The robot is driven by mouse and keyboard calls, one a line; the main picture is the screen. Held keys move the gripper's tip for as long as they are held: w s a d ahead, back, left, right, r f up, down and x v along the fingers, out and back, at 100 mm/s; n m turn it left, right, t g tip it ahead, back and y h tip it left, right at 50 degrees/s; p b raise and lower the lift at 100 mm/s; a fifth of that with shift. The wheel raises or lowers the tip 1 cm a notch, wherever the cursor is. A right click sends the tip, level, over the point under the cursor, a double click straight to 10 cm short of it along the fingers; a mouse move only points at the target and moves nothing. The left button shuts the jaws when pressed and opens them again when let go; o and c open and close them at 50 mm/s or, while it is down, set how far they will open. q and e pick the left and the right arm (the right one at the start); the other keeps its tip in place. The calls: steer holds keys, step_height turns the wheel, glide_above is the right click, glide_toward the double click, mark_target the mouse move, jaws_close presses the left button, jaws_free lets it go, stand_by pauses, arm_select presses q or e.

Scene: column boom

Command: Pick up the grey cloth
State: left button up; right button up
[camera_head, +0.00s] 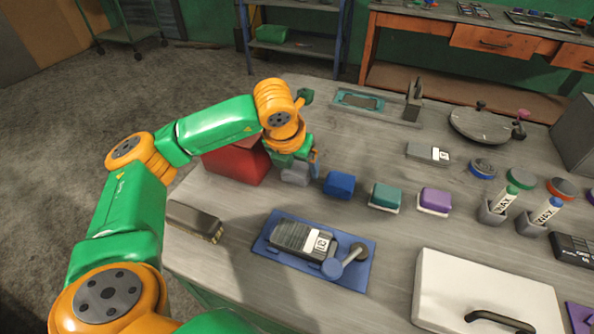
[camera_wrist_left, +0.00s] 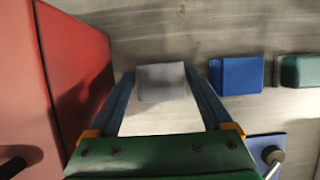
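The grey cloth (camera_head: 294,175) is a small folded block on the workbench, beside the red box (camera_head: 237,161). My left gripper (camera_head: 299,163) is right over it and partly hides it in the head view. In the left wrist view the grey cloth (camera_wrist_left: 161,83) lies between the tips of the two blue fingers of my left gripper (camera_wrist_left: 160,76). The fingers are apart, one on each side of it, and narrow gaps seem to show. Whether either finger touches the cloth is hard to tell. My right gripper is in neither view.
A blue block (camera_head: 340,185) lies just right of the cloth, then a green one (camera_head: 385,196) and a purple one (camera_head: 434,200). The red box stands close on the left. A blue mat (camera_head: 350,273) with a device lies nearer the front edge.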

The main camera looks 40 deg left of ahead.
mark_target(297, 167)
arm_select(q)
steer(key=c, duration=0.9)
steer(key=shift+o, duration=0.2)
steer(key=shift+r, duration=0.2)
step_height(297, 167, up, 3)
steer(key=shift+w+f+b, duration=0.1)
steer(key=shift+b, duration=0.3)
steer(key=s+d+r+p, duration=0.2)
steer(key=s+r, duration=0.7)
steer(key=s, duration=0.5)
steer(key=shift+d+r+p, duration=0.35)
steer(key=shift+r+p, duration=0.05)
steer(key=shift+p, duration=0.25)
